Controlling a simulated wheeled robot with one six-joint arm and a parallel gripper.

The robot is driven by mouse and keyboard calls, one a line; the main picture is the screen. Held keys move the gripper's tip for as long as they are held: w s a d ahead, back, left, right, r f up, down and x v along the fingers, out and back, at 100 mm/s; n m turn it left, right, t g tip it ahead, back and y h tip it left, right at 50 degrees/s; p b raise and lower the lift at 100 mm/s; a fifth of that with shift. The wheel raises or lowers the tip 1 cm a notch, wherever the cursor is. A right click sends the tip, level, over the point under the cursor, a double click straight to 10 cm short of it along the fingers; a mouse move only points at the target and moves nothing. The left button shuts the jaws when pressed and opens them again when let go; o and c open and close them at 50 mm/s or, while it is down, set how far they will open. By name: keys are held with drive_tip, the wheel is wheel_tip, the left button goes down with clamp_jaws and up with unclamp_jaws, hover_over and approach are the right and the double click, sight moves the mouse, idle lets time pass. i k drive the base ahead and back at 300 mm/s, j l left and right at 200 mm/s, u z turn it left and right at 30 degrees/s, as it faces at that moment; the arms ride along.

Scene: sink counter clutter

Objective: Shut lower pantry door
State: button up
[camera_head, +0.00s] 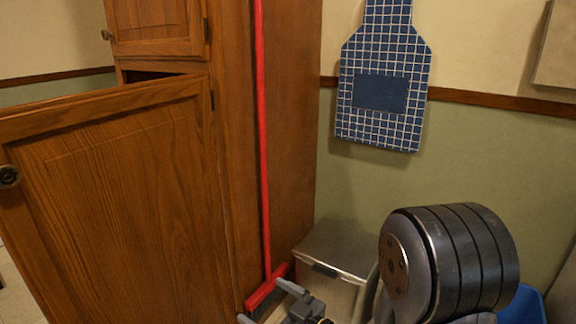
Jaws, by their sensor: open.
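The lower pantry door (120,200) is a brown wooden panel at the left, standing ajar and swung out from the cabinet (235,130). A dark gap shows above its top edge. Its round dark knob (9,176) is near the left edge of the picture. My gripper (266,302) is at the bottom centre, open and empty, with two grey fingers apart. It is to the right of the door, near the broom's foot, and does not touch the door's knob. The lower part of the door is cut off by the frame.
The upper pantry door (155,25) is above. A red broom (263,150) leans against the cabinet side, its head near my gripper. A lidded bin (335,262) stands by the wall, a blue container (525,305) at lower right. A blue checked apron (385,80) hangs on the wall.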

sight(112, 211)
drive_tip(key=z, duration=2.6)
drive_tip(key=k+z, duration=0.2)
drive_tip(key=k, duration=0.5)
drive_tip(key=k+l+z, duration=0.25)
drive_tip(key=k, duration=0.4)
drive_tip(key=k+z, duration=0.3)
drive_tip(key=k, duration=0.15)
drive_tip(key=k+z, duration=0.35)
drive_tip(key=k+j, duration=0.05)
drive_tip(key=k, duration=0.05)
